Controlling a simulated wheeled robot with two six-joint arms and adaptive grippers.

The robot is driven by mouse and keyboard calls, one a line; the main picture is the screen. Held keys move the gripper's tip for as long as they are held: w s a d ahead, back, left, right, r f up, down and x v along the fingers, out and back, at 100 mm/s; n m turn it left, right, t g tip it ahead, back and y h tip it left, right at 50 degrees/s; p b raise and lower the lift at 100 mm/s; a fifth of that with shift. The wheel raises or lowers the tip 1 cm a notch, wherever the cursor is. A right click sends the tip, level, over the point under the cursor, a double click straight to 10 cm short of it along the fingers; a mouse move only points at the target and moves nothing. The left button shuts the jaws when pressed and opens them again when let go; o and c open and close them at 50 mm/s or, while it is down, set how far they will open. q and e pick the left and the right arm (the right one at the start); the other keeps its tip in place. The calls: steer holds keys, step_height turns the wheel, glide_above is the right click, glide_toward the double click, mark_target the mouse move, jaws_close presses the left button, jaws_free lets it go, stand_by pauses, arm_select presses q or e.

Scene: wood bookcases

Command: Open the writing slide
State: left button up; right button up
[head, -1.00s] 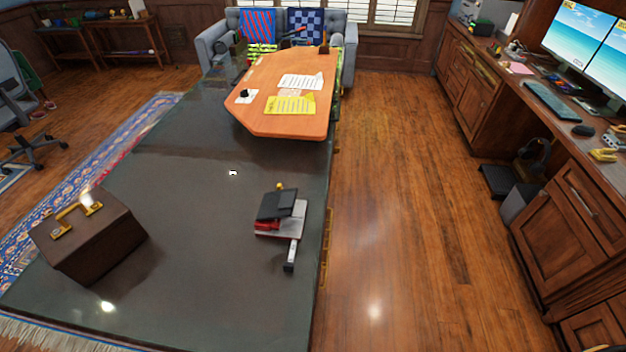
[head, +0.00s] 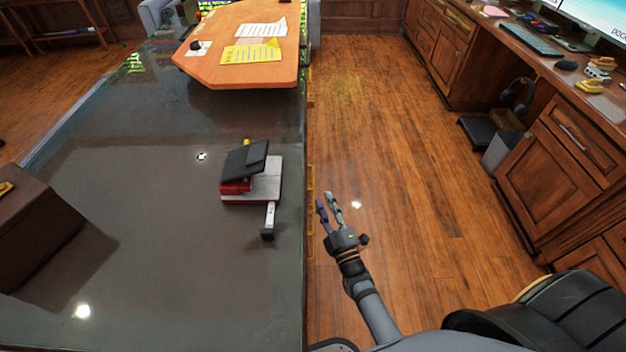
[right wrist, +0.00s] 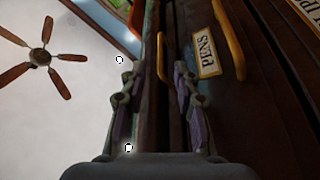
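A large dark desk (head: 130,190) fills the left of the head view, with yellow handles (head: 310,183) along its right side. My right gripper (head: 326,200) is open and empty beside that side, fingers towards the far end. In the right wrist view the desk front appears turned sideways. A thin yellow handle (right wrist: 162,57) on a narrow dark front shows ahead between the open fingers, apart from them. This narrow front may be the writing slide; I cannot tell for sure. A larger yellow handle (right wrist: 230,40) sits beside a PENS label (right wrist: 206,53). My left gripper is out of view.
A stapler-like tool with a red and grey base (head: 250,180) and a brown box (head: 35,230) stand on the desk. An orange board (head: 240,50) with papers lies at its far end. Open wood floor (head: 400,170) separates the desk from cabinets (head: 560,160) at right.

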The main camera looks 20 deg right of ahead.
mark_target(313, 174)
steer(key=x, duration=1)
steer(key=shift+w, duration=0.25)
jaws_close()
